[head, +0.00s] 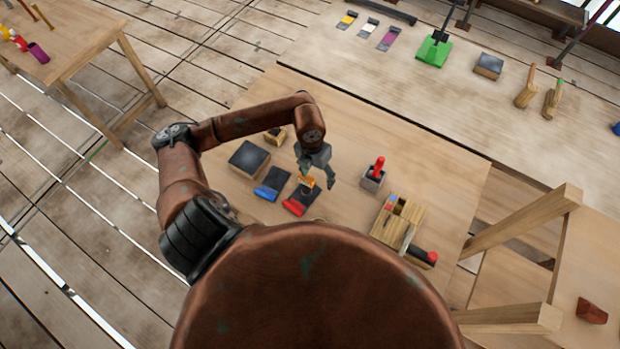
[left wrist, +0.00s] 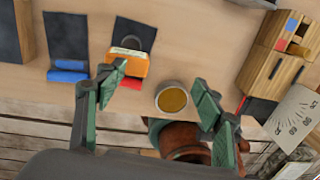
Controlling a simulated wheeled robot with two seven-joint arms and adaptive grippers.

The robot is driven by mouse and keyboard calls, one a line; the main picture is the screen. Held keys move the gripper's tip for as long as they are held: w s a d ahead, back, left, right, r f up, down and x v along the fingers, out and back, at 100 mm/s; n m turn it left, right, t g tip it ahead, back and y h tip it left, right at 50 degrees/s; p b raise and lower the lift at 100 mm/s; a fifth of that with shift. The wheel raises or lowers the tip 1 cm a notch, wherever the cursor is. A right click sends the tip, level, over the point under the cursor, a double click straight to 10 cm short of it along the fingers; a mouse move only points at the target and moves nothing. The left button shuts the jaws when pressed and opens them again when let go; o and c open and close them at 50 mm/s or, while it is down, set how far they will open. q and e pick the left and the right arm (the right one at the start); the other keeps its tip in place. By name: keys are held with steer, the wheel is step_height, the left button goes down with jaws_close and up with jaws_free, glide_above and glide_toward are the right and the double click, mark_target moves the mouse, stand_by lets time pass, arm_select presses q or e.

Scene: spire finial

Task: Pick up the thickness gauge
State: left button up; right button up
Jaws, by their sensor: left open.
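A small orange piece with a grey loop (left wrist: 129,62), which looks like the thickness gauge, lies on a dark pad with a red end (left wrist: 135,33). In the head view the orange piece (head: 306,182) is partly hidden by my left gripper (head: 318,178). In the left wrist view my left gripper (left wrist: 160,84) is open and empty, and its left fingertip is close beside the orange piece. A round grey tin with an amber top (left wrist: 172,97) shows between the fingers. My right gripper is not in view.
A blue-ended dark pad (head: 272,184) and a dark block (head: 249,159) lie to the left on the wooden table (head: 400,150). A grey holder with a red handle (head: 373,175) and a wooden box (head: 398,220) stand to the right. The table's far part is clear.

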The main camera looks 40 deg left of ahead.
mark_target(306, 177)
arm_select(q)
steer(key=a+y, duration=0.1)
steer(key=a, duration=0.2)
steer(key=shift+w+a+f, duration=0.1)
steer(key=shift+a+f, duration=0.15)
steer(key=shift+f, duration=0.75)
steer(key=f, duration=0.1)
steer(key=f+p, duration=0.1)
steer(key=f, duration=0.1)
steer(key=s+f, duration=0.1)
steer(key=f, duration=0.1)
steer(key=shift+a+p, duration=0.25)
steer(key=shift+p, duration=0.15)
steer(key=shift+w+f, duration=0.15)
steer(key=shift+f, duration=0.15)
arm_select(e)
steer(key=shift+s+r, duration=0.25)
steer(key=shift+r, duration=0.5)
arm_select(q)
steer(key=shift+c, duration=0.3)
steer(key=c, duration=1.5)
steer(key=shift+o, duration=0.2)
steer(key=shift+r, duration=0.15)
